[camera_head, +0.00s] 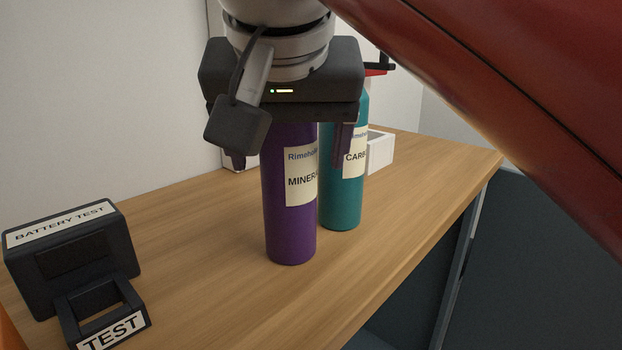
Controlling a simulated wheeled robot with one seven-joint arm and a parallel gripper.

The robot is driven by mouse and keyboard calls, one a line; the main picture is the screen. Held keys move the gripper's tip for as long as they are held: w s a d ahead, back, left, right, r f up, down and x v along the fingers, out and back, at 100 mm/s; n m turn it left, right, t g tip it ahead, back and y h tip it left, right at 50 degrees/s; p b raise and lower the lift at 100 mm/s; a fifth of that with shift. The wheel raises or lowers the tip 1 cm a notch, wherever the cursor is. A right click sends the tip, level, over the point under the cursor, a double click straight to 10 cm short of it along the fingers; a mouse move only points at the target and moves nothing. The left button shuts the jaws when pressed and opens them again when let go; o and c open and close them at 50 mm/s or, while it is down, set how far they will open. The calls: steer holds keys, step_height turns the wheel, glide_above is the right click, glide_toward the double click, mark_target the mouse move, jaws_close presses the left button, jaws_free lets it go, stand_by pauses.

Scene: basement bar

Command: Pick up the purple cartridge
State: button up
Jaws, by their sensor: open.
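The purple cartridge (285,225) stands upright on the wooden counter, with a cream label whose visible text begins "MINER". Its top is hidden behind my gripper. My gripper (292,160) is open and points down over the cartridge. One finger shows to the left of the cartridge and the other to its right, in front of the teal cartridge. From this view I cannot tell whether either finger touches the purple cartridge.
A teal cartridge (342,205) stands close behind and to the right. A black battery tester (75,255) sits at the left front. A white box (380,152) stands behind. The counter (215,290) is clear in front, and its edge runs along the right.

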steer(key=c, duration=1.3)
steer(key=shift+r, duration=0.1)
